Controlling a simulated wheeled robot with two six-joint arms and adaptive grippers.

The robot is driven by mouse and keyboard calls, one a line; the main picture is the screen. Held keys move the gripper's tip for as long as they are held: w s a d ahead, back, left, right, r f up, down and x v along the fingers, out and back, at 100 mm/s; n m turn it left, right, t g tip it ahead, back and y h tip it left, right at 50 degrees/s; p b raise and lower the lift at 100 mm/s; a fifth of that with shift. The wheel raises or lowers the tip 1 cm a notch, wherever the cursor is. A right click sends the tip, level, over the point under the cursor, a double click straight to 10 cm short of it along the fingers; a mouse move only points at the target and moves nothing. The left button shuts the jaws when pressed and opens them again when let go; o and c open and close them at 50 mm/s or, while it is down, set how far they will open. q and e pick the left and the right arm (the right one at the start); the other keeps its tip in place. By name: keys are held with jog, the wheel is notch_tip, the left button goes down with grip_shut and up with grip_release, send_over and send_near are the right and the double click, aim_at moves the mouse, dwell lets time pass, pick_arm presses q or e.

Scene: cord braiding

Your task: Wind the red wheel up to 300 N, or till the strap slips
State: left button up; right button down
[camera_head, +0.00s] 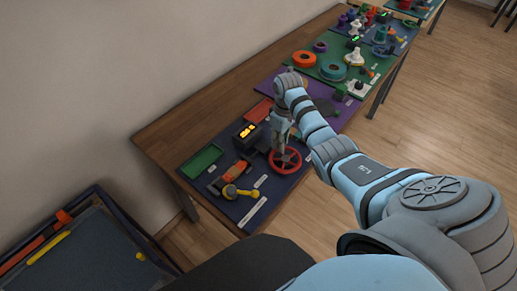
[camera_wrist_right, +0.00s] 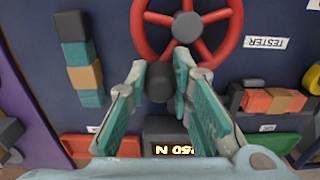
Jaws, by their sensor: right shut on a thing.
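The red wheel (camera_head: 285,173) sits on the dark blue panel, and its rim, spokes and grey hub show at the top of the right wrist view (camera_wrist_right: 232,22). A dark knob (camera_wrist_right: 160,88) stands at the wheel's rim. My right gripper (camera_wrist_right: 160,74) is shut on this knob, with one finger on each side; it also shows over the wheel in the head view (camera_head: 283,143). A black display box (camera_head: 246,132) beside the wheel shows lit yellow characters. In the right wrist view the display (camera_wrist_right: 173,150) is upside down, with an N and partly hidden digits. My left gripper is out of view. I cannot make out the strap.
A green tray (camera_head: 202,160), an orange-and-dark block piece (camera_head: 233,175) and a yellow-handled item (camera_head: 240,191) lie left of the wheel. A red tray (camera_head: 259,110) is behind the display. Other stations with coloured rings (camera_head: 304,60) stand further along the wooden table.

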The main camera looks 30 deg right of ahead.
jog(key=shift+s+d, duration=0.3)
jog(key=shift+d, duration=0.4)
jog(key=shift+s+d, duration=0.55)
jog(key=shift+a+r+p, duration=0.1)
jog(key=shift+r+p, duration=0.1)
jog(key=shift+p, duration=0.35)
jog(key=shift+f, duration=0.25)
jog(key=shift+s+d+b, duration=0.1)
jog(key=shift+d+b, duration=0.15)
jog(key=shift+b, duration=0.1)
jog(key=shift+s+r+p, duration=0.25)
jog(key=shift+s+p, duration=0.1)
jog(key=shift+p, duration=0.15)
jog(key=shift+d+f, duration=0.15)
jog(key=shift+f, duration=0.05)
jog(key=shift+s, duration=0.1)
